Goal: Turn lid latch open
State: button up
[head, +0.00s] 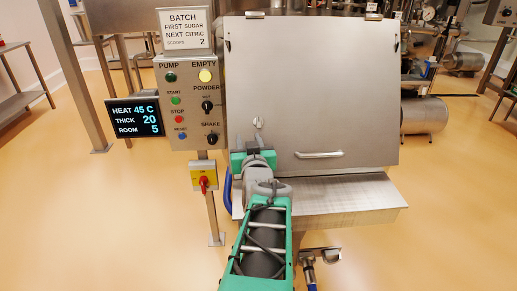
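The lid latch (258,122) is a small pale metal knob low on the left part of the hopper lid (310,85). The lid is a large steel panel and looks shut. My gripper (250,141) is just below and slightly left of the latch, pointing at the lid. Its two dark fingers look spread, with nothing seen between them. I cannot tell whether the right finger touches the latch. My wrist and green arm hide the area below.
A bar handle (319,154) sits on the lid, right of the latch. A steel shelf (345,196) juts out below. A control panel (190,100) with an isolator switch (204,180) under it stands close on the left.

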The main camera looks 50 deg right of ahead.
aim_at(259, 123)
jog(key=shift+m+h, duration=0.5)
jog(key=shift+h, duration=0.4)
jog(key=d, duration=0.2)
jog(key=w+d, duration=0.1)
jog(key=d, duration=0.2)
jog(key=w+d, duration=0.1)
jog(key=d, duration=0.2)
jog(key=shift+w+d+r, duration=0.2)
jog(key=shift+w+r, duration=0.05)
jog(key=shift+c, duration=0.4)
grip_shut()
